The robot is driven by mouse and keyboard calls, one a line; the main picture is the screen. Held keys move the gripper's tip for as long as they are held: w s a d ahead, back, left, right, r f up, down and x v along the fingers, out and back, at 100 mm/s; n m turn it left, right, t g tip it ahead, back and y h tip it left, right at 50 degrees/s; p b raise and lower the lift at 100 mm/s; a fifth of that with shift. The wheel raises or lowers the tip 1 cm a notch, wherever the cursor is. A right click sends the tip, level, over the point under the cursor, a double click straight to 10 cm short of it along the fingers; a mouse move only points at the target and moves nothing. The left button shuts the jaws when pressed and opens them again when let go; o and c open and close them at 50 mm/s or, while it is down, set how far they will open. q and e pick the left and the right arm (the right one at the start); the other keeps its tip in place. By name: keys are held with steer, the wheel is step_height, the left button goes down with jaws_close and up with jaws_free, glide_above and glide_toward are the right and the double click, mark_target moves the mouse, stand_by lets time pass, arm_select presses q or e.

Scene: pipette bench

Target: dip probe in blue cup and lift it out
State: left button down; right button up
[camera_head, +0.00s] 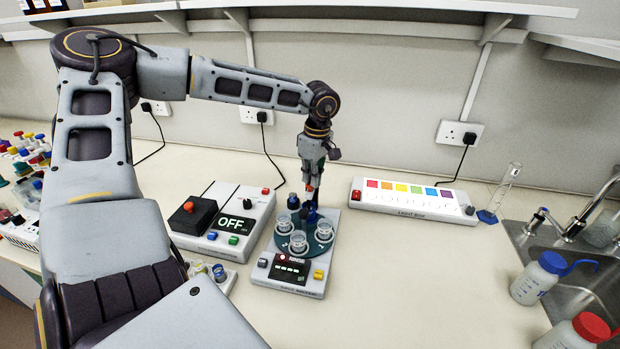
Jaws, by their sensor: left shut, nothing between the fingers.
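My left gripper (311,184) points down, shut and empty, just above the back of a small white bench device (290,278). The device has a dark green round plate (312,246) carrying several clear cups, including a left cup (283,223), a front cup (298,241) and a right cup (324,230). A dark blue shape (311,215) stands at the back of the plate, right under my fingertips. I cannot tell whether it is the blue cup or the probe, or whether my fingers touch it. My right gripper is out of view.
A light box with coloured squares (415,200) and a glass cylinder (506,187) are to the right. The front middle bench is clear.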

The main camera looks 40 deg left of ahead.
arm_select(q)
steer(key=shift+f, duration=0.4)
steer(key=shift+r, duration=0.1)
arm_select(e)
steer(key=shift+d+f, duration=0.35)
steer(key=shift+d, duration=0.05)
arm_select(q)
steer(key=d, duration=0.1)
steer(key=d+r+b, duration=0.1)
steer(key=d, duration=0.1)
steer(key=shift+w, duration=0.2)
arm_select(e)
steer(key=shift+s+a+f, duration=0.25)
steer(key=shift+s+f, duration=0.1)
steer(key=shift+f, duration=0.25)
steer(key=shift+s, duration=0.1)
